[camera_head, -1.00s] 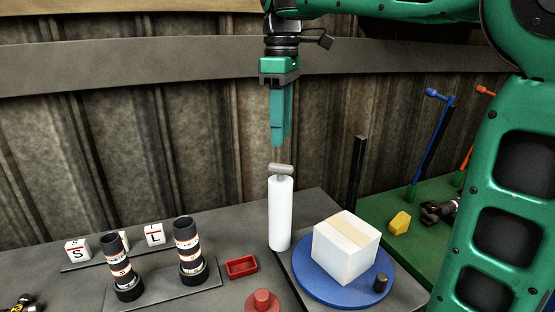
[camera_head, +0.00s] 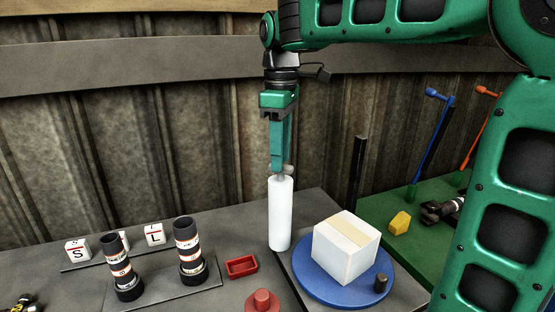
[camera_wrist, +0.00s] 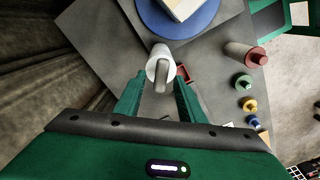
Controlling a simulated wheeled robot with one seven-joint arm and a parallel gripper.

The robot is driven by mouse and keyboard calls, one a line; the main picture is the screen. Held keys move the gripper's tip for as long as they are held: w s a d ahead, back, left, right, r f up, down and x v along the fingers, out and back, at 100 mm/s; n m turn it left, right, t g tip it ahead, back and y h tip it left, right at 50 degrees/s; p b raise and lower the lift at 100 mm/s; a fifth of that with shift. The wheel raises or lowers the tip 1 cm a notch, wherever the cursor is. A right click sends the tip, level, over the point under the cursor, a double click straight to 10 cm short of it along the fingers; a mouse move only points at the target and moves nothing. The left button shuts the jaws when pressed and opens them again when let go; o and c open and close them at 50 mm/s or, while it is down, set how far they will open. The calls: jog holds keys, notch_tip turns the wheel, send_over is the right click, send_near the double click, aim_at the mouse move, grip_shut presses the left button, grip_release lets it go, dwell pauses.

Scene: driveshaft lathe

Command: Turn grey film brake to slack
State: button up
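The grey film brake (camera_wrist: 161,75) is a short bar handle on top of a white upright roll (camera_head: 280,215). In the wrist view the white roll (camera_wrist: 152,66) is seen from above, with the bar lying between my two fingers. My gripper (camera_head: 277,168) points straight down over the roll, its fingertips at the height of the handle and hiding most of it in the head view. In the wrist view my gripper (camera_wrist: 157,100) is open, with a gap on each side of the bar.
A blue turntable (camera_head: 307,286) with a white box (camera_head: 346,248) and a dark peg stands right of the roll. A red tray (camera_head: 241,267) and a red knob (camera_head: 262,301) lie in front. Two dark cylinders (camera_head: 188,245) stand left. A black post (camera_head: 357,170) rises behind.

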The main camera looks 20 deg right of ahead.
jog(key=shift+f, duration=0.7)
grip_shut()
jog(key=shift+m, duration=0.4)
jog(key=m, duration=0.3)
jog(key=shift+r+m, duration=0.1)
jog(key=shift+m, duration=0.3)
jog(key=m, duration=0.5)
jog(key=shift+m, duration=0.3)
